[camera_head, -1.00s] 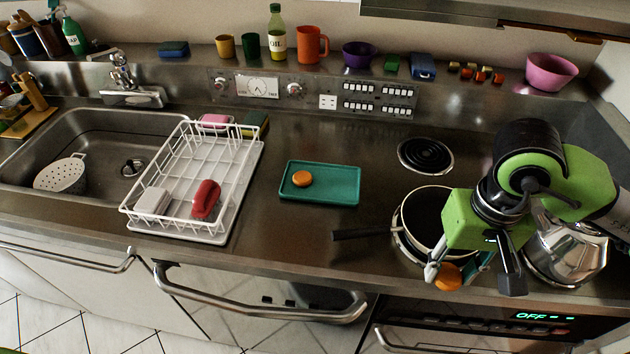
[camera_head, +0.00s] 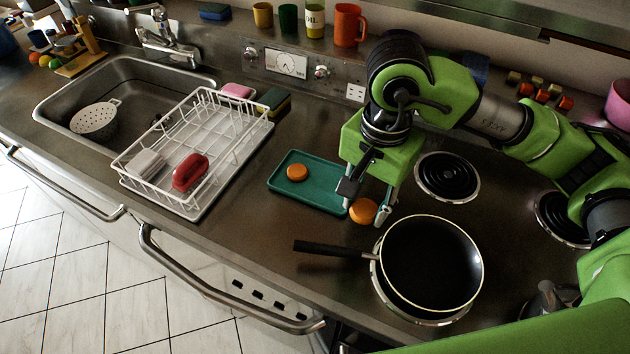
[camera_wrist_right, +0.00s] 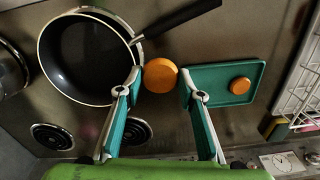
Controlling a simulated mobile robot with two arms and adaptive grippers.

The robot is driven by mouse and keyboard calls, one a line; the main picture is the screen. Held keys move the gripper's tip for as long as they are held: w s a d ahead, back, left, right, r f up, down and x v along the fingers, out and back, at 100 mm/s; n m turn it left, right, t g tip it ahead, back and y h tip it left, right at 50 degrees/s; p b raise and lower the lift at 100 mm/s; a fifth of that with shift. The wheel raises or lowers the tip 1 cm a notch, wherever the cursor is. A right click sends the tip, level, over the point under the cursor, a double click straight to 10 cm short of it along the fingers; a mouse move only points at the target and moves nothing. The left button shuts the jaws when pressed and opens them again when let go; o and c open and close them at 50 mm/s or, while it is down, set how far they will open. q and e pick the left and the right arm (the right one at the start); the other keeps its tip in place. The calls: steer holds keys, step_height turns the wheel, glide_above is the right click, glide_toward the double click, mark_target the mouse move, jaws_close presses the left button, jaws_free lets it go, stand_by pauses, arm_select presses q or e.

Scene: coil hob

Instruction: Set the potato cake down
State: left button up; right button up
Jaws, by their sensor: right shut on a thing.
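My right gripper (camera_head: 367,212) is shut on an orange potato cake (camera_head: 363,211), a round disc held between its fingertips. In the right wrist view the cake (camera_wrist_right: 160,75) sits between the two fingers, close beside the teal tray. The teal tray (camera_head: 325,200) lies on the counter, partly hidden by my gripper in the head view. A second orange cake (camera_head: 297,172) lies on the tray, and it also shows in the right wrist view (camera_wrist_right: 240,86). The held cake appears just outside the tray's right edge; its height is hard to tell. My left gripper is not in view.
A dark frying pan (camera_head: 432,262) is on the hob right of the held cake, its handle pointing left. A bare coil burner (camera_head: 447,175) lies behind it. A white dish rack (camera_head: 200,205) stands left of the tray. The tray's middle is free.

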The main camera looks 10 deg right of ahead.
steer(key=w+a+m, duration=0.1)
steer(key=a+m, duration=0.3)
steer(key=m, duration=0.1)
steer(key=m+p, duration=0.5)
steer(key=m, duration=0.6)
glide_toward(336, 181)
steer(key=s+f, duration=0.1)
steer(key=s+a+f, duration=0.1)
steer(key=s, duration=0.1)
steer(key=shift+s+a, duration=0.15)
steer(key=shift+a, duration=0.05)
steer(key=shift+w+d+f, duration=0.15)
steer(key=shift+w+f, duration=0.1)
steer(key=shift+f, duration=0.15)
steer(key=shift+w+d+f, duration=0.15)
steer(key=shift+w+f, duration=0.05)
steer(key=shift+f, duration=0.25)
step_height(336, 181, down, 2)
steer(key=shift+f+p, duration=0.2)
steer(key=shift+p, duration=0.2)
steer(key=shift+f, duration=0.2)
steer(key=shift+f+b, duration=0.25)
steer(key=shift+b, duration=0.1)
steer(key=o, duration=1)
steer(key=shift+r, duration=0.1)
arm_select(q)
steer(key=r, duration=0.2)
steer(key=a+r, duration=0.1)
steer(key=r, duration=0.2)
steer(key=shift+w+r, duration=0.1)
